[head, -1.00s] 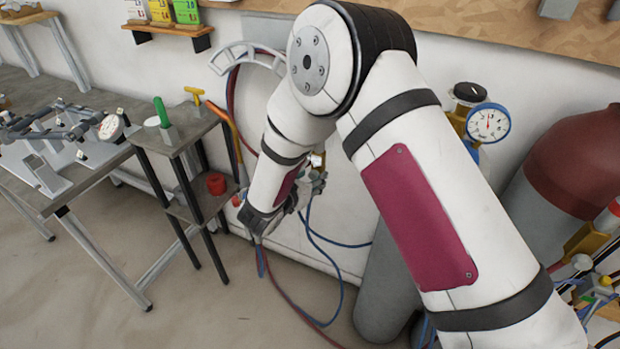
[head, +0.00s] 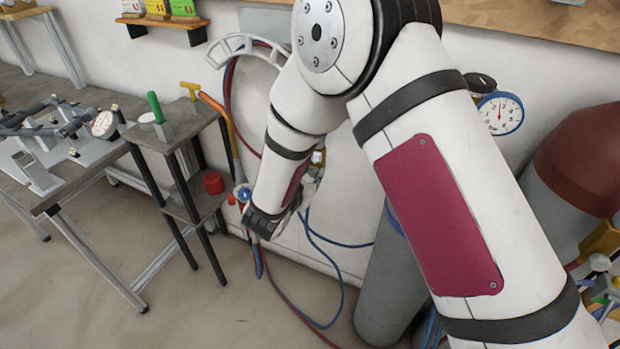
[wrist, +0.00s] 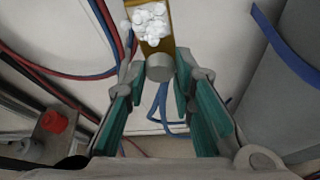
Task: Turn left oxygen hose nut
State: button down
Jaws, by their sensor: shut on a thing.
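In the wrist view my gripper (wrist: 159,84) is shut on a grey round piece (wrist: 160,67) at the near end of a brass-coloured block (wrist: 178,32). White lumps cover part of this block. The teal-padded fingers lie on both sides of the grey piece. I cannot tell for sure whether it is the left oxygen hose nut. In the head view my gripper (head: 308,186) is mostly hidden behind my own wrist, low in front of the white wall panel.
A small dark stand (head: 185,130) with a red cup (head: 213,182) is left of my wrist. A torch (head: 222,112) with an orange tube leans there. A workbench (head: 85,190) is farther left. Gas cylinders (head: 385,285) and a gauge (head: 501,113) stand at right.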

jog(key=m+b, duration=0.1)
jog(key=b, duration=0.2)
jog(key=m+t+y+b, duration=0.1)
jog(key=b, duration=0.2)
jog(key=m+y+b, duration=0.1)
jog(key=b, duration=0.2)
jog(key=shift+d+f+m+b, duration=0.15)
jog(key=shift+f+m+b, duration=0.15)
jog(key=shift+b, duration=0.05)
jog(key=m+b, duration=0.1)
jog(key=b, duration=0.4)
jog(key=m+t+y+b, duration=0.1)
jog(key=m+b, duration=0.1)
jog(key=b, duration=0.4)
jog(key=m+t+b, duration=0.1)
jog(key=b, duration=0.5)
jog(key=shift+s+d+f+m+y, duration=0.15)
jog(key=shift+f+m+y, duration=0.1)
jog(key=shift+m+y, duration=0.15)
jog(key=m+t+b, duration=0.1)
jog(key=m+b, duration=0.1)
jog(key=b, duration=0.4)
jog(key=shift+m, duration=0.3)
jog(key=shift+m+t+b, duration=0.7)
jog(key=shift+m+b, duration=0.35)
jog(key=shift+m, duration=0.05)
jog(key=c, duration=1.4)
grip_release()
jog(key=shift+o, duration=0.2)
jog(key=shift+r, duration=0.1)
